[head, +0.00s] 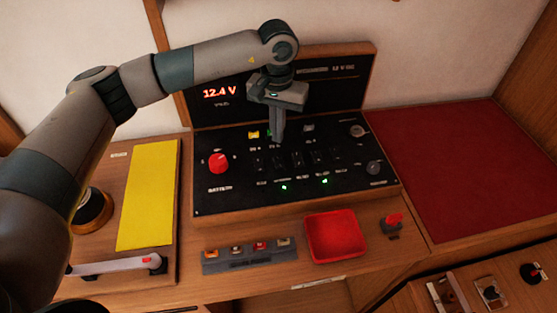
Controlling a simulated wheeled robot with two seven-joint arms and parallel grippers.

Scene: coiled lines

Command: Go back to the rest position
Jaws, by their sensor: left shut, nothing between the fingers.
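My left arm comes in from the left and arches over the desk. My left gripper (277,135) points down in front of the black control panel (230,190). Its fingers are together and nothing shows between them. The fingertips are close to the panel's rows of switches; I cannot tell whether they touch it. The gripper and wrist hide part of the panel and of its upright display board (345,90), which reads 12.4 V in red. My right gripper is not in view.
A red knob (218,162) stands on the panel. In front are a fuse strip (247,254), a red tray (335,236) and a red switch (393,222). A yellow sheet (149,195) lies at left, beside a handle (115,265). A dark red surface (465,165) at right is clear.

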